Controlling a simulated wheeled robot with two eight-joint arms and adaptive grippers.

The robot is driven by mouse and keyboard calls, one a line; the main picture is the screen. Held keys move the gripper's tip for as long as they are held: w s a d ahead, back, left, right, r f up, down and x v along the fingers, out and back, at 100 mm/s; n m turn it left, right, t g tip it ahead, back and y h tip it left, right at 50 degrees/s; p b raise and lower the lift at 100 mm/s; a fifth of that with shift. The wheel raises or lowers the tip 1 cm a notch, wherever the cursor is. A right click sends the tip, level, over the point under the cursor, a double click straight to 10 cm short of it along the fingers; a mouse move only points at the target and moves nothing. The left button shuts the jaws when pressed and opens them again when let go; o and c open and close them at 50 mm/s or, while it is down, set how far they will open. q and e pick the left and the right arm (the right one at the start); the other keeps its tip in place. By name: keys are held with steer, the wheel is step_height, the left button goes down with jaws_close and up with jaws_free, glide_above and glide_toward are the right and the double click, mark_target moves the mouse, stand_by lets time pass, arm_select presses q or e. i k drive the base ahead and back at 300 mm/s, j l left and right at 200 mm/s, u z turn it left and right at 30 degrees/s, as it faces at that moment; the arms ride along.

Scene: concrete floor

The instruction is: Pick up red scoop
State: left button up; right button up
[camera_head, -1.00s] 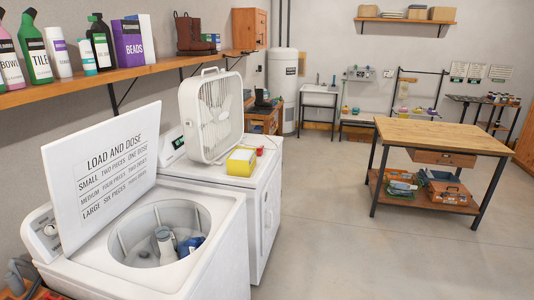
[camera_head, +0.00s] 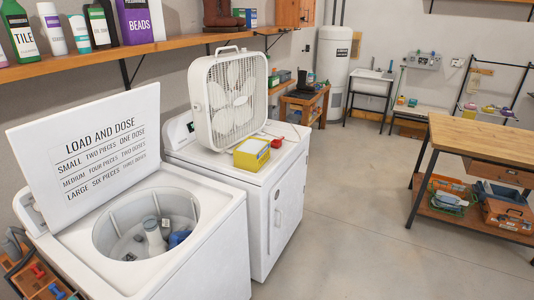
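A small red object (camera_head: 277,142), which looks like the red scoop, lies on top of the white machine (camera_head: 277,185) on the right. It is just behind and right of a yellow box (camera_head: 251,154). It is too small to make out its shape, and it is partly hidden by the box. Neither of my grippers shows in this view.
A white box fan (camera_head: 228,95) stands on the same machine. The open washer (camera_head: 215,225) holds several items in its drum, its lid raised with dosing text. A shelf (camera_head: 150,53) with bottles runs above. A wooden table (camera_head: 480,140) stands right; the floor between is clear.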

mark_target(279, 142)
steer(key=i+l, duration=0.5)
steer(key=u, duration=0.3)
steer(key=i+l+u, duration=0.2)
steer(key=u, duration=0.25)
steer(key=i+l+u, duration=0.15)
steer(key=l+u, duration=0.3)
steer(key=i+l+u, duration=0.1)
steer(key=l, duration=0.3)
steer(key=i+l, duration=0.2)
steer(key=l, duration=0.25)
steer(key=i+l+u, duration=0.15)
steer(key=l, duration=0.3)
steer(key=i+l, duration=0.15)
steer(key=l, duration=0.3)
steer(key=i+l+u, duration=0.15)
steer(key=l, duration=0.3)
steer(key=i+l, duration=0.1)
steer(key=l, duration=0.35)
steer(key=i+l, duration=0.2)
steer(key=l, duration=0.2)
steer(key=i+l, duration=0.25)
steer(key=l+u, duration=0.05)
steer(key=l, duration=0.05)
